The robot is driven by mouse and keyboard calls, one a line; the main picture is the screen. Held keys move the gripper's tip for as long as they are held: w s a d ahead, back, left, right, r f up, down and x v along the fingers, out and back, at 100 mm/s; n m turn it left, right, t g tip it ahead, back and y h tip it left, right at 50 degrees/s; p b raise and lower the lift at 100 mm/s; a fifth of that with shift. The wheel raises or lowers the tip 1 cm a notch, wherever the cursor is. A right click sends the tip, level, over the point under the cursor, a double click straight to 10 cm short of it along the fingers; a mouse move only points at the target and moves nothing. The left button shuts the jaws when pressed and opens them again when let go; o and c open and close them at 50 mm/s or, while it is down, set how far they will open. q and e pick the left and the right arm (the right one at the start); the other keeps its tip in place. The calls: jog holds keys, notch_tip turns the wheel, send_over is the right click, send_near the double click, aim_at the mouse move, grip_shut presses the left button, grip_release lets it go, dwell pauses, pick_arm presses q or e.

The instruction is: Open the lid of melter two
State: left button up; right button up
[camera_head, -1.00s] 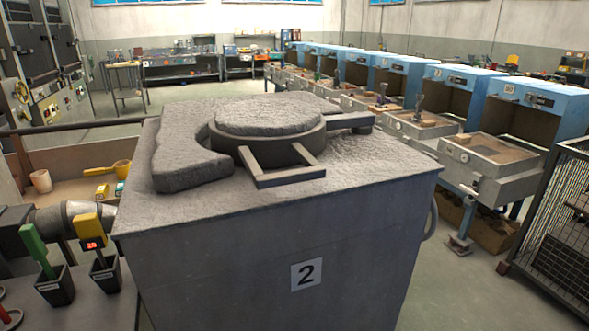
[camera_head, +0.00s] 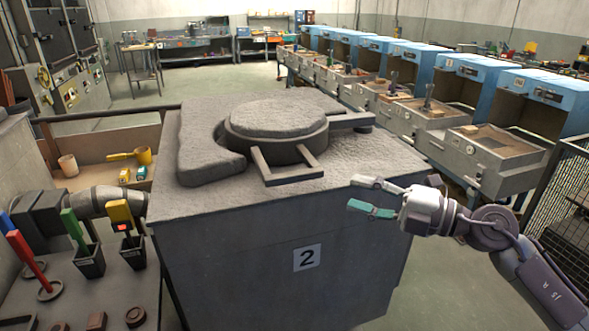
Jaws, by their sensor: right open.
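Melter two is a grey box-shaped unit (camera_head: 240,265) in the middle of the head view, with a "2" label (camera_head: 307,257) on its front. Its round, rough grey lid (camera_head: 278,117) lies flat on the top, closed. A U-shaped handle (camera_head: 290,172) sticks out from the lid toward me, and a bar (camera_head: 350,120) runs from it to the right. My right gripper (camera_head: 362,197) is open and empty, in front of the melter's right side and apart from the handle. My left gripper is not in view.
A table at lower left holds coloured tools in black holders (camera_head: 88,260). A wooden tray with a yellow ladle (camera_head: 143,156) stands behind it. Blue-hooded stations (camera_head: 540,98) line the right, with a mesh cage (camera_head: 560,190) at the right edge.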

aim_at(300, 178)
jog(key=p+x, duration=0.5)
jog(key=x, duration=0.7)
jog(key=shift+w+a+r, duration=0.1)
jog(key=shift+w+a, duration=0.1)
jog(key=shift+a, duration=0.15)
jog(key=shift+w+a, duration=0.3)
jog(key=shift+a, duration=0.15)
grip_shut()
